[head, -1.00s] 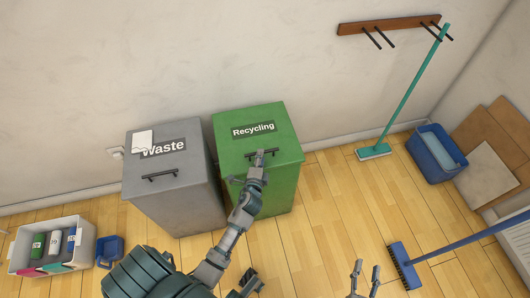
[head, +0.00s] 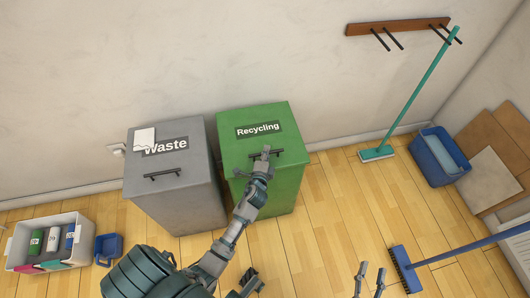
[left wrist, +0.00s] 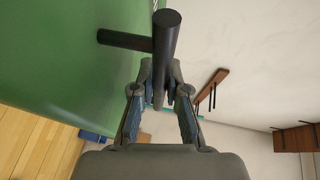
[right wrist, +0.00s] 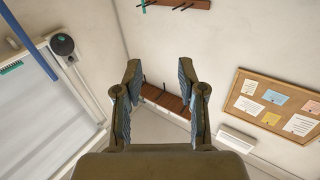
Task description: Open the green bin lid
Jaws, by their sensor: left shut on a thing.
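The green bin (head: 285,190) marked "Recycling" stands against the wall, and its lid (head: 235,128) looks closed. A black bar handle (head: 293,151) is fixed on the lid; it also shows large in the left wrist view (left wrist: 166,45). My left gripper (head: 265,155) is at this handle. In the left wrist view my left gripper's fingers (left wrist: 160,88) are shut on the bar, whose far end they partly hide. My right gripper (head: 370,268) is open and empty, low in the head view and apart from the bin. Its spread fingers show in the right wrist view (right wrist: 160,80).
A grey "Waste" bin (head: 190,205) stands close left of the green bin. A crate of bottles (head: 25,258) and a small blue container (head: 108,250) are at lower left. A green broom (head: 410,105), blue tub (head: 425,160) and blue broom (head: 400,265) are at right. Floor between is clear.

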